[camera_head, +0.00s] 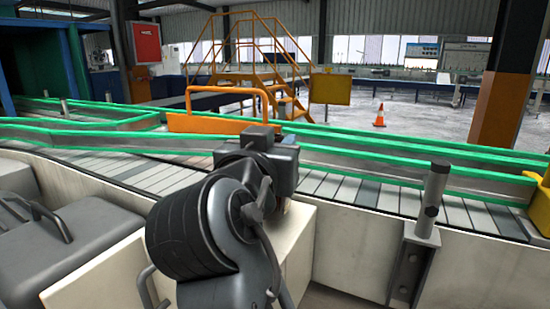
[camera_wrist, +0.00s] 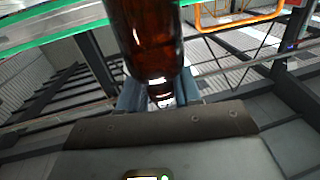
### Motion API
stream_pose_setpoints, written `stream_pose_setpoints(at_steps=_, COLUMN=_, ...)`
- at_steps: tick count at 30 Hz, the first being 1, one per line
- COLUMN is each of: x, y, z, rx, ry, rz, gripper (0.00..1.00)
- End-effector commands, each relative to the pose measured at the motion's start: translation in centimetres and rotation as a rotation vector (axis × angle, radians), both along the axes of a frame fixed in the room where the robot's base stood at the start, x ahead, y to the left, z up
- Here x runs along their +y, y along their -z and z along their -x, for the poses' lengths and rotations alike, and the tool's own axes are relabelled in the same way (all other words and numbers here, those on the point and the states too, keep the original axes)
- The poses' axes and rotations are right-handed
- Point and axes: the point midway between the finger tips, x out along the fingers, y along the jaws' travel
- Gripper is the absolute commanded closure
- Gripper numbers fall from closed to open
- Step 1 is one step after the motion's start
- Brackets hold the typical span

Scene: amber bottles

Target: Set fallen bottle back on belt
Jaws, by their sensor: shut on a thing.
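An amber bottle (camera_wrist: 148,40) fills the upper middle of the wrist view. Its narrow end points toward my gripper (camera_wrist: 160,98), and its wide body runs out of the top of the picture. My gripper is shut on the bottle near the narrow end. In the head view my own arm hides the fingers, and I cannot make out the bottle there. The slatted belt (camera_head: 338,189) runs across the head view behind my wrist, between green-edged rails. I cannot tell whether the bottle touches the belt.
A green-edged side rail (camera_head: 420,167) borders the belt. A grey post on a bracket (camera_head: 432,200) stands at the belt's near edge, to the right of my arm. An orange tubular frame (camera_head: 217,122) stands behind the belt. The visible belt right of my wrist is clear.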

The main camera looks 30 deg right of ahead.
Motion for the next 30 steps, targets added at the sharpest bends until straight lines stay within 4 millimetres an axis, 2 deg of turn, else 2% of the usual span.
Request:
stream_pose_setpoints(at_steps=4, x=0.0, y=-3.0, z=0.0, rx=-0.008, ry=0.000, rz=-0.004, gripper=1.00)
stream_pose_setpoints(at_steps=15, x=-7.3, y=-7.6, z=4.1, rx=-0.006, ry=0.005, rz=-0.004, gripper=1.00)
stream_pose_setpoints(at_steps=22, x=-9.6, y=-9.1, z=5.4, rx=-0.003, ry=0.002, rz=-0.002, gripper=1.00)
stream_pose_setpoints(at_steps=30, x=-10.2, y=-9.5, z=5.7, rx=-0.001, ry=0.000, rz=-0.001, gripper=1.00)
